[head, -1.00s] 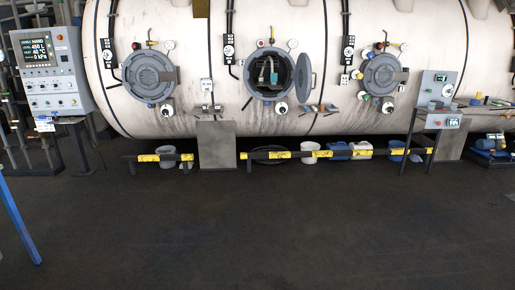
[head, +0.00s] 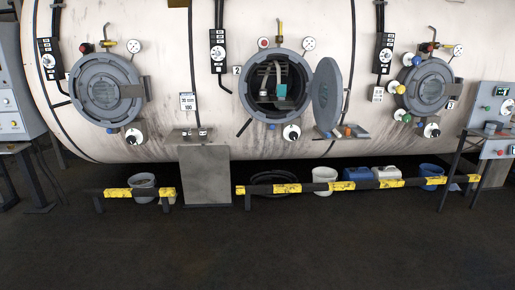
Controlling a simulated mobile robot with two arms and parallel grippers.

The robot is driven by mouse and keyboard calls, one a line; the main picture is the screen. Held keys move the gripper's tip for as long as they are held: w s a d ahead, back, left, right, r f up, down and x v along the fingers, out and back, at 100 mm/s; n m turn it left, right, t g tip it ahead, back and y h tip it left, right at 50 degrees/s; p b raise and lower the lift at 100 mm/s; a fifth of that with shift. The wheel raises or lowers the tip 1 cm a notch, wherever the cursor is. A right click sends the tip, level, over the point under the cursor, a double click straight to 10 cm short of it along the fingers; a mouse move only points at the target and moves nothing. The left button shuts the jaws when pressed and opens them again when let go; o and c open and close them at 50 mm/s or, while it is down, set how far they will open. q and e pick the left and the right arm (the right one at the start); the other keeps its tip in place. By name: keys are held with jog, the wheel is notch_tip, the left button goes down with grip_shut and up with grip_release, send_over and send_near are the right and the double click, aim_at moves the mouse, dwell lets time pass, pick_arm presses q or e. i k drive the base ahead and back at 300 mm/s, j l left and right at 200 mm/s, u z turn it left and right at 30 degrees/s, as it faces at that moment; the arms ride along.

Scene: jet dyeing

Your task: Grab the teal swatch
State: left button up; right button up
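A small teal patch, which looks like the teal swatch (head: 281,91), shows inside the open middle port (head: 246,88) of the large cream vessel (head: 200,140). It is beside pale curved strips in the dark opening; what holds it there is too small to tell. The port's round grey door (head: 327,94) stands swung open to the right. Neither of my grippers is in view.
A low black and yellow barrier (head: 310,187) runs along the floor before the vessel, with a gap around a grey box (head: 205,175). Buckets and blue containers (head: 357,174) stand behind it. A small shelf (head: 352,132) sits below the door. The floor in front (head: 260,245) is clear.

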aim_at(282, 89)
jog(key=i+z, duration=0.15)
jog(key=i, duration=0.35)
jog(key=i+j+z, duration=0.15)
jog(key=i, duration=0.35)
jog(key=i+j+z, duration=0.15)
jog(key=i, duration=0.35)
jog(key=i+j+z, duration=0.15)
jog(key=i, duration=0.35)
jog(key=j, duration=0.1)
